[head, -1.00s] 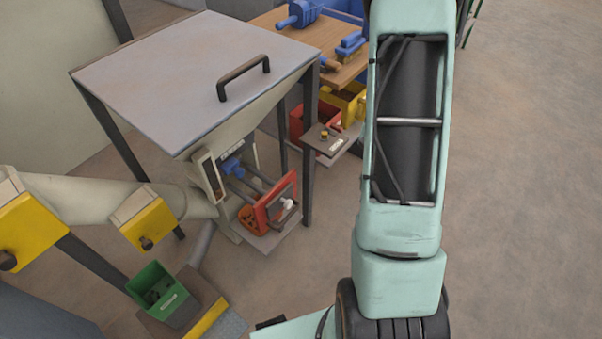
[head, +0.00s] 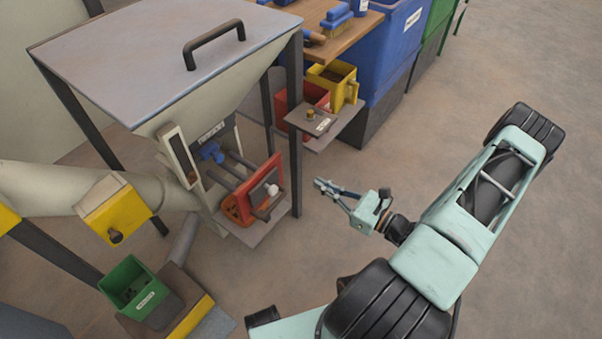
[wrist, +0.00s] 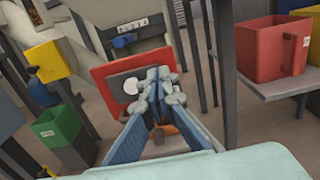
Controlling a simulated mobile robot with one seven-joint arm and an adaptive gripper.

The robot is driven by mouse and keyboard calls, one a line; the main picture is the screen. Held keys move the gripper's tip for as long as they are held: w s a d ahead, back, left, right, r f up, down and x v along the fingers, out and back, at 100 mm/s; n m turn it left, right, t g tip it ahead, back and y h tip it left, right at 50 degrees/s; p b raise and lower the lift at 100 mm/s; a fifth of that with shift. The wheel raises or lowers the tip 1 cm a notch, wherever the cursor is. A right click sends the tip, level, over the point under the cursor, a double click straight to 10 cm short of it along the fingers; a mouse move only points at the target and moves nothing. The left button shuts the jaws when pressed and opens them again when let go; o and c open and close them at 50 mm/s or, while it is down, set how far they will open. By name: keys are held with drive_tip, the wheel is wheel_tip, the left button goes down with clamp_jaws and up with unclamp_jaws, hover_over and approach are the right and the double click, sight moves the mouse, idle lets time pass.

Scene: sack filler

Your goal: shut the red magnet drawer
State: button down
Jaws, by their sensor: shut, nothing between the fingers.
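The red magnet drawer (head: 276,166) stands pulled out on two dark rods (head: 238,166) from the slot housing (head: 176,152) under the hopper. In the wrist view the red front (wrist: 103,77) is ahead, partly hidden by my fingers. My gripper (head: 319,184) is shut and empty, to the right of the drawer front in the head view, its fingers pointing towards it. A gap of bare floor shows between them in that view. The wrist view also shows my gripper (wrist: 158,72).
A shelf (head: 350,125) with a red bin (head: 303,100) and a yellow bin (head: 327,80) is behind. A green bin (head: 125,280) is at lower left. Floor to the right is clear.

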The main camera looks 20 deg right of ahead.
sight(275, 158)
drive_tip(key=b+x, duration=0.2)
drive_tip(key=x, duration=1)
drive_tip(key=shift+a, duration=0.1)
drive_tip(key=shift+w+a, duration=0.35)
drive_tip(key=shift+w, duration=0.2)
drive_tip(key=x, duration=1.7)
drive_tip(key=shift+w+a, duration=0.3)
drive_tip(key=shift+r, duration=0.1)
drive_tip(key=shift+d, duration=0.1)
